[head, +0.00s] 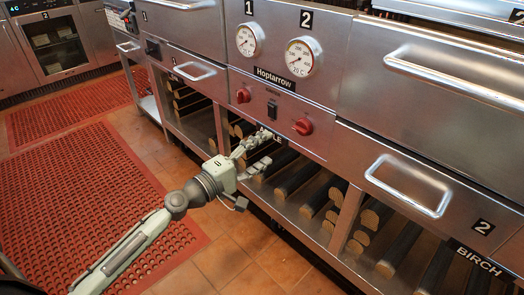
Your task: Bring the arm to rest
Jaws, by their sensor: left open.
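My left arm comes in from the bottom left of the head view. My left gripper (258,153) is open and appears empty. Its fingers point toward the steel char grill (285,90), in front of the open lower shelf and just below the control panel. The fingers cover part of a black label whose end reads "LE". I cannot tell whether the fingertips touch the grill front. My right gripper is not in view.
Several logs (297,177) lie on the lower shelf. Red knobs (303,127) and drawer handles (409,186) stick out from the grill. Red perforated mats (75,190) cover the tiled floor at left. An oven (55,42) stands at the back left.

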